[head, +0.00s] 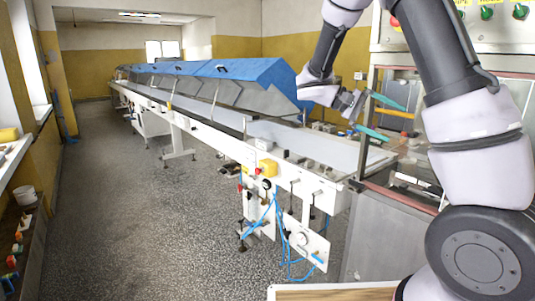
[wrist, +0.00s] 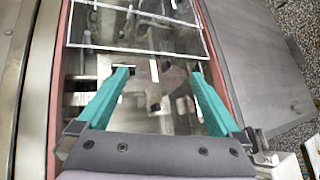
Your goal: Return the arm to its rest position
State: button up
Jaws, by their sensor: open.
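My gripper (head: 379,117) is at the upper right of the head view, raised near the front end of the machine. Its two teal fingers are spread apart with nothing between them. In the wrist view the open fingers of my gripper (wrist: 162,100) point toward a framed mesh or glass panel (wrist: 135,28) and metal parts lying below it. My arm runs from the lower right up and bends over to the gripper. I cannot tell the exact gap between the fingertips and the machine.
A long conveyor (head: 290,137) with blue covers (head: 240,70) runs back to the left. A control panel (head: 480,32) with green knobs stands at the upper right, close behind my arm. A grey metal cabinet (head: 385,235) stands below. The speckled floor (head: 125,215) on the left is clear.

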jog(key=s+d+y, duration=0.1)
jog(key=s+y, duration=0.4)
jog(key=s, duration=0.1)
jog(key=s+a+r+m+t+y, duration=0.2)
jog(key=s+a+r+t+y, duration=0.6)
jog(key=s+a+t+y, duration=0.1)
jog(key=shift+s+m+t+y, duration=0.4)
jog(key=shift+s+t+y, duration=0.2)
jog(key=shift+s+t, duration=0.25)
jog(key=shift+r, duration=0.1)
